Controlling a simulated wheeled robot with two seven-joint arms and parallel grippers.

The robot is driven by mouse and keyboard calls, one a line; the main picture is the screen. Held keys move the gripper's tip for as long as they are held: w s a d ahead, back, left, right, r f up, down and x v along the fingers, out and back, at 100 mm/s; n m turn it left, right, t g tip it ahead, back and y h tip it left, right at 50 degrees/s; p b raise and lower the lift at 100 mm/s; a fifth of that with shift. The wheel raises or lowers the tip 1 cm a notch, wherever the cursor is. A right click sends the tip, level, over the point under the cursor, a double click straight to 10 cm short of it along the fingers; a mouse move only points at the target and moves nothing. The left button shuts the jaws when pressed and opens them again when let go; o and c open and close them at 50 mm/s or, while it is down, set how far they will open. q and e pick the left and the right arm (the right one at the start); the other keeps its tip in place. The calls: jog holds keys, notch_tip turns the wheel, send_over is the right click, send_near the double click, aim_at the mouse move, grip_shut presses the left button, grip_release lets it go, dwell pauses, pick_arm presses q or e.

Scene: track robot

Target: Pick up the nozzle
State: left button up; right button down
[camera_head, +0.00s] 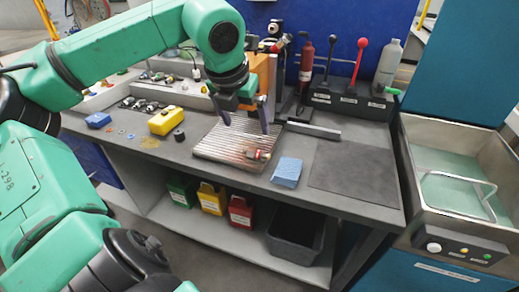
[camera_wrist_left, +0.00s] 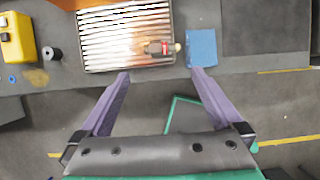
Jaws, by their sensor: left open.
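The nozzle (camera_head: 258,154), a small metal piece with a red band, lies on its side on the ribbed metal tray (camera_head: 212,152), near the tray's front right corner. In the left wrist view the nozzle (camera_wrist_left: 160,48) lies beyond the fingertips, between their lines, its brass-coloured end pointing right. My left gripper (camera_head: 247,129) is open and empty, its two purple fingers pointing down above the tray. It also shows in the left wrist view (camera_wrist_left: 160,74), with a clear gap between the fingers and the nozzle. My right gripper is not in view.
A blue cloth (camera_head: 287,171) lies right of the tray, close to the nozzle. A yellow box (camera_head: 167,121) and a black spool (camera_head: 179,135) stand to the left. A dark mat (camera_head: 356,172) lies bare at right. Bottles and levers stand at the back, and a sink (camera_head: 465,165) stands right.

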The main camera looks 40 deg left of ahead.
pick_arm(q)
send_near(254, 152)
jog(key=p+x, duration=0.2)
jog(key=x, duration=0.7)
jog(key=shift+w+f, duration=0.1)
jog(key=shift+f, duration=0.05)
jog(key=c, duration=1.1)
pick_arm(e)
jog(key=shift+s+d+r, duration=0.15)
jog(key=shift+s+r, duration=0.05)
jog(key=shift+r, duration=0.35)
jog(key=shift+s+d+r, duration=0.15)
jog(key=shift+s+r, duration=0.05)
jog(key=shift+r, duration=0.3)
